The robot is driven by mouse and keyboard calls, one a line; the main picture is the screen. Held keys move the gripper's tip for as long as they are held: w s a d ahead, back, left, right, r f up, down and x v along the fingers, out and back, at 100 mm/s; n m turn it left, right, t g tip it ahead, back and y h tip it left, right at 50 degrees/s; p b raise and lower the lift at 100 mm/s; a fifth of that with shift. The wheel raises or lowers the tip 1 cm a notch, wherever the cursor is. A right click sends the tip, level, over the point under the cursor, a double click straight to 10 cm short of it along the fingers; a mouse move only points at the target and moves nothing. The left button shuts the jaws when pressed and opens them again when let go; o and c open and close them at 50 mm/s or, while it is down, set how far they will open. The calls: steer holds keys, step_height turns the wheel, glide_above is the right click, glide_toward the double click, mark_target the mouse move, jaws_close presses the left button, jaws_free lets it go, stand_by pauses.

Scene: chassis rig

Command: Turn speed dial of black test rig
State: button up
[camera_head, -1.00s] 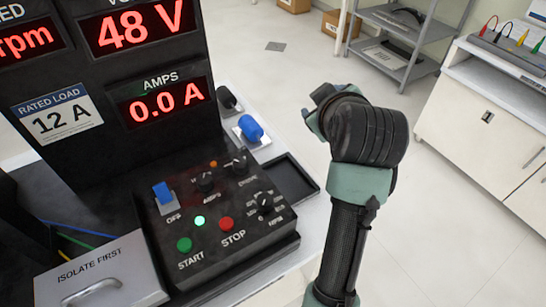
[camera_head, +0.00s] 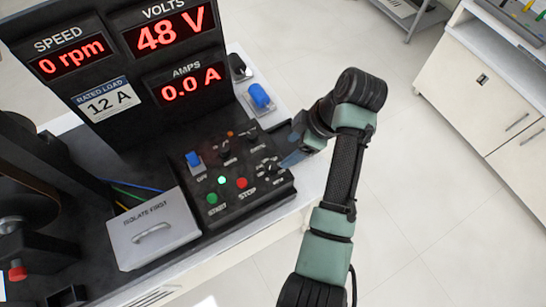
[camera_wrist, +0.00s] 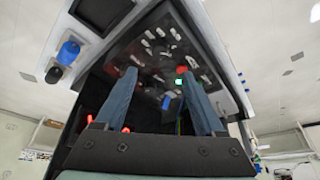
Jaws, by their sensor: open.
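The black test rig's control box (camera_head: 235,190) carries several dials and buttons. The dial at its right end (camera_head: 271,168), which I take to be the speed dial, is close to my fingers; its label is too small to read for sure. My gripper (camera_head: 288,158) is over the right edge of the box, coming in from the right. In the wrist view its two blue fingers are spread wide with nothing between them, and the panel (camera_wrist: 150,60) lies beyond the tips. I cannot tell whether a finger touches the dial. The speed display (camera_head: 72,60) reads 0 rpm.
The box has a green START button (camera_head: 212,198), a red STOP button (camera_head: 242,182) and a blue switch (camera_head: 193,159) by OFF. Left of it is a grey "ISOLATE FIRST" cover (camera_head: 150,225). A blue plug (camera_head: 259,96) stands behind. Open floor lies right.

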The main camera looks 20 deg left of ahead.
mark_target(271, 165)
steer(key=p+x, duration=0.1)
steer(key=x, duration=1)
steer(key=shift+f, duration=0.2)
steer(key=shift+c, duration=0.2)
jaws_close()
